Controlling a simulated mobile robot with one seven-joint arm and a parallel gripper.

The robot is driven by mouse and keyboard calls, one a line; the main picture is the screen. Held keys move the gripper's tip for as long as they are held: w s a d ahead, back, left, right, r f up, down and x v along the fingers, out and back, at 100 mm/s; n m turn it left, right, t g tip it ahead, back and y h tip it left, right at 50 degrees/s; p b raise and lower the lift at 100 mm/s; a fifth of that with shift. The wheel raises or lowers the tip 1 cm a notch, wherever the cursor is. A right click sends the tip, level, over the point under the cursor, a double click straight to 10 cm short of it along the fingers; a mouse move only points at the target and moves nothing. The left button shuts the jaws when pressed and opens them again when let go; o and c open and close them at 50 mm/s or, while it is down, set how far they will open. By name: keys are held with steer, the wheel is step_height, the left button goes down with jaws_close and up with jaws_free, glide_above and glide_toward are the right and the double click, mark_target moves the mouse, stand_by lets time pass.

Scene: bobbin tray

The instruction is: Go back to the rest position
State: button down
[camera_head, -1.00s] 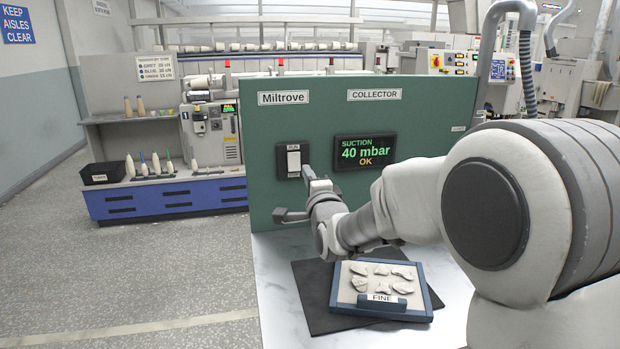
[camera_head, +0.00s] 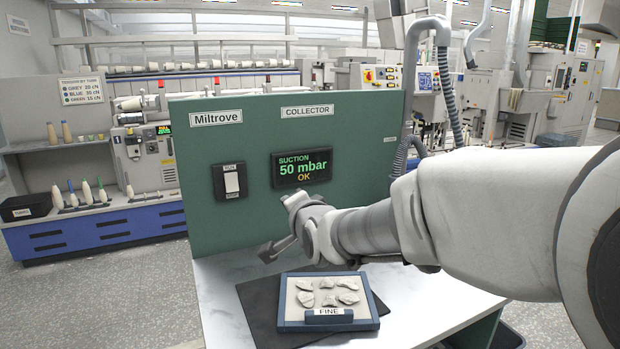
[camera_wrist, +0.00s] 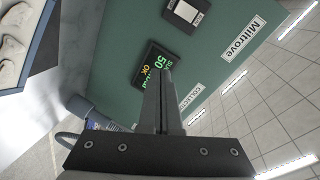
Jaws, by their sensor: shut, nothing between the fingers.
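My gripper (camera_wrist: 163,100) is shut and empty in the wrist view, its fingers together in front of the green panel. On the panel are a white rocker switch (camera_head: 231,182) in a dark frame and a display (camera_head: 302,167) reading "SUCTION 50 mbar OK". The switch (camera_wrist: 187,11) and the display (camera_wrist: 155,67) also show in the wrist view. My gripper is apart from the switch.
A blue-rimmed tray (camera_head: 370,306) marked FINE holds several pale pieces on a dark mat (camera_head: 258,300), below my wrist. The white table (camera_head: 425,300) is clear to their right. A blue bench (camera_head: 100,235) with bobbins and a black bin (camera_head: 25,207) stands at left.

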steer(key=s+d+f+n+g+h, duration=0.2)
steer(key=s+d+n+g, duration=0.1)
steer(key=s+d, duration=0.55)
steer(key=s+d+f+n+g+h, duration=0.1)
steer(key=s+d+f+n+g, duration=0.3)
steer(key=s, duration=0.8)
steer(key=s+d+f+n+g+h, duration=0.1)
steer(key=s+d+n+g+h, duration=0.1)
steer(key=s+d, duration=0.75)
step_height(320, 180, up, 12)
steer(key=a+p, duration=0.2)
steer(key=p, duration=1)
steer(key=shift+s+p, duration=0.3)
